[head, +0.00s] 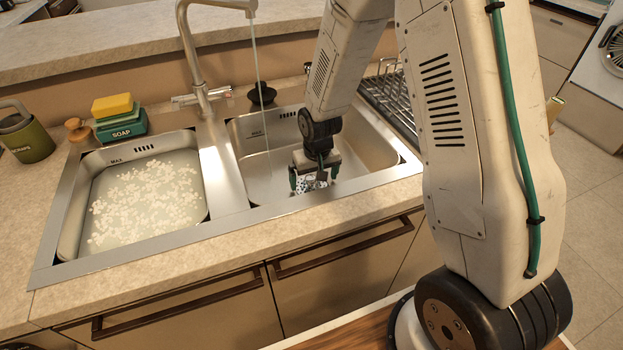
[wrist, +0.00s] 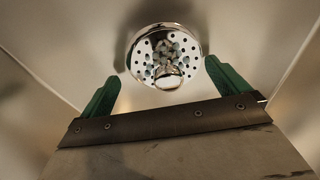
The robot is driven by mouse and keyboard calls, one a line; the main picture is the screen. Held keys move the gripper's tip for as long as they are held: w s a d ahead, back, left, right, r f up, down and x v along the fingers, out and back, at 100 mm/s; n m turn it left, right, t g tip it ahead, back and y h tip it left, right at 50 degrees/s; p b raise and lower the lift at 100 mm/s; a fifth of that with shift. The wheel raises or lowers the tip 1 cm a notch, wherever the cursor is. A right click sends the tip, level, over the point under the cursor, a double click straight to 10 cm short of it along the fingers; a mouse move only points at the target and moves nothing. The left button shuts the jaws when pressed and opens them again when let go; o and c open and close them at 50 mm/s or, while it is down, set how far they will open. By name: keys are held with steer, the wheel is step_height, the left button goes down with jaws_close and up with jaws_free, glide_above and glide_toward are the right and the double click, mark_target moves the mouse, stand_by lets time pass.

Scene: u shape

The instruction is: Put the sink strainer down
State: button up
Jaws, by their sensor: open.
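The sink strainer (wrist: 168,52) is a round, shiny metal disc with holes and a central knob. In the wrist view it lies on the floor of the right basin, between and slightly beyond my fingertips. My gripper (wrist: 165,85) has two green fingers, open and standing apart on either side of the strainer, with gaps visible. In the head view my gripper (head: 314,175) reaches down into the right basin (head: 250,165). Only a small part of the strainer shows there between the fingers.
The left basin (head: 75,222) holds water with pale floating bits. Water runs from the faucet (head: 190,50) into the right basin. A black plunger-like stopper (head: 262,95) stands behind it. A dish rack (head: 392,100) is at right; a soap box (head: 122,127) and sponge (head: 112,105) are at left.

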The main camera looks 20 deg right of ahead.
mark_target(313, 181)
step_height(313, 181, up, 11)
steer(key=s, duration=0.1)
steer(key=s+d+r, duration=0.1)
steer(key=s+r, duration=1.1)
steer(key=r, duration=0.2)
steer(key=s+r, duration=0.3)
steer(key=s, duration=0.5)
steer(key=s+d+r, duration=0.1)
steer(key=s+r, duration=0.2)
steer(key=s, duration=0.6)
steer(key=shift+d, duration=0.25)
steer(key=shift+c, duration=0.3)
